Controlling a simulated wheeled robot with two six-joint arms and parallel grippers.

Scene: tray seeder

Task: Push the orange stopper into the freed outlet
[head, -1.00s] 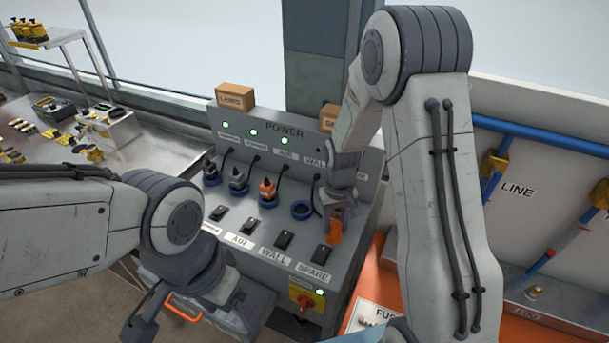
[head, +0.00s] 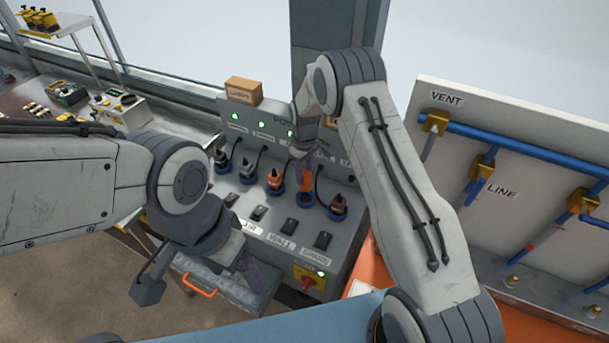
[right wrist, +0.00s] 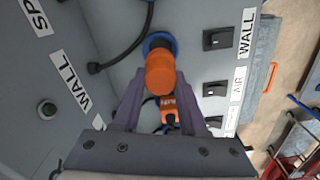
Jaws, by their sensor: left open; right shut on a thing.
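The orange stopper (head: 306,178) is held in my right gripper (head: 303,158) at the panel, over the fourth blue outlet ring (head: 305,198) from the left. In the right wrist view the stopper (right wrist: 160,75) sits between the two fingers of my right gripper (right wrist: 155,100), lined up with the blue ring (right wrist: 160,42). Its front end overlaps the ring; I cannot tell how deep it sits. My left gripper (head: 255,272) is open and empty, low in front of the panel's drawer.
An orange plug (head: 275,178) stands in the ring left of the stopper, and a brownish plug (head: 338,204) in the ring to its right. Black cables hang close around them. Black switches (head: 290,227) line the sloped front. A red knob (head: 308,282) is below.

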